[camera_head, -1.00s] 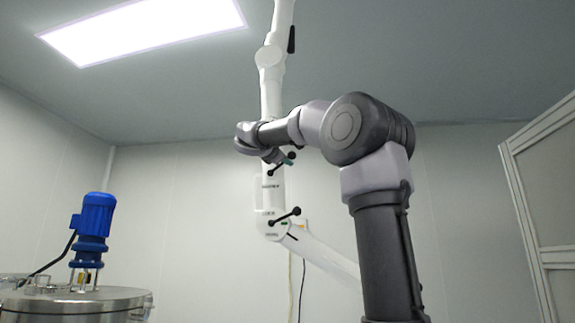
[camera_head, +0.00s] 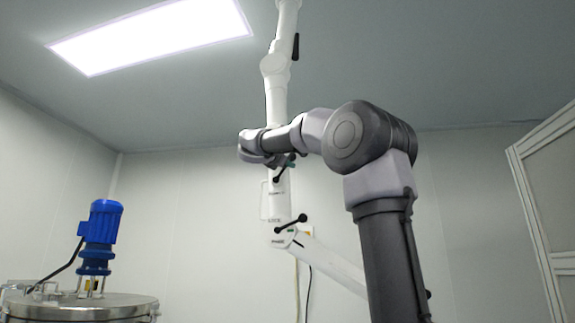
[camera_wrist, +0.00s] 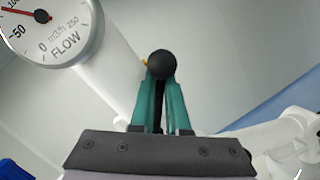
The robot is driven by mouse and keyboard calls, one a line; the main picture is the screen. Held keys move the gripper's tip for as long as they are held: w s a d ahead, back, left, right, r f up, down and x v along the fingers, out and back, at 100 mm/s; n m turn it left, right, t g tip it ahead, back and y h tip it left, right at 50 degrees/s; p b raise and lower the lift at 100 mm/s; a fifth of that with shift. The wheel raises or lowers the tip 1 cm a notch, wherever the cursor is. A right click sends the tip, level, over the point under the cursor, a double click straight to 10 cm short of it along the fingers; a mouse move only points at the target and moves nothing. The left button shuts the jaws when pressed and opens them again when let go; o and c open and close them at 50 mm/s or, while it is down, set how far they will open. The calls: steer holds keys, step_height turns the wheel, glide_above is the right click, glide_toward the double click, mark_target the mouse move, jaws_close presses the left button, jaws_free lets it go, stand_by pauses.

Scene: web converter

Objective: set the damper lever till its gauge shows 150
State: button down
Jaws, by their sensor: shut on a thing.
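The damper lever, a black rod with a ball knob (camera_wrist: 162,65), stands between the teal fingers of my gripper (camera_wrist: 161,95) in the wrist view. The gripper is shut on it. The round white flow gauge (camera_wrist: 62,22) is at the top left of that view, partly cut off. Its red needle points left, close to the 100 mark at the picture's edge. In the head view my gripper (camera_head: 288,161) is at the white jointed duct arm (camera_head: 278,196), beside a black lever (camera_head: 281,174). The gauge face cannot be made out there.
Another black lever (camera_head: 291,223) sits on the lower duct joint. A steel vessel (camera_head: 85,306) with a blue motor (camera_head: 100,235) stands at the lower left. A framed panel (camera_head: 545,190) is at the right. A ceiling light (camera_head: 150,35) is above.

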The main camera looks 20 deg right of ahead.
steer(key=c, duration=1)
jaws_free()
steer(key=shift+s+d+r, duration=0.35)
steer(key=shift+d+r, duration=0.05)
steer(key=shift+r, duration=0.05)
steer(key=shift+o, duration=0.5)
steer(key=shift+s, duration=0.15)
steer(key=shift+w+a+f, duration=0.1)
steer(key=shift+w+f, duration=0.05)
steer(key=shift+w, duration=0.05)
steer(key=shift+s+a+f, duration=0.15)
steer(key=shift+s+a, duration=0.05)
steer(key=shift+a, duration=0.2)
steer(key=v, duration=1)
steer(key=shift+d, duration=0.1)
steer(key=shift+c, duration=0.3)
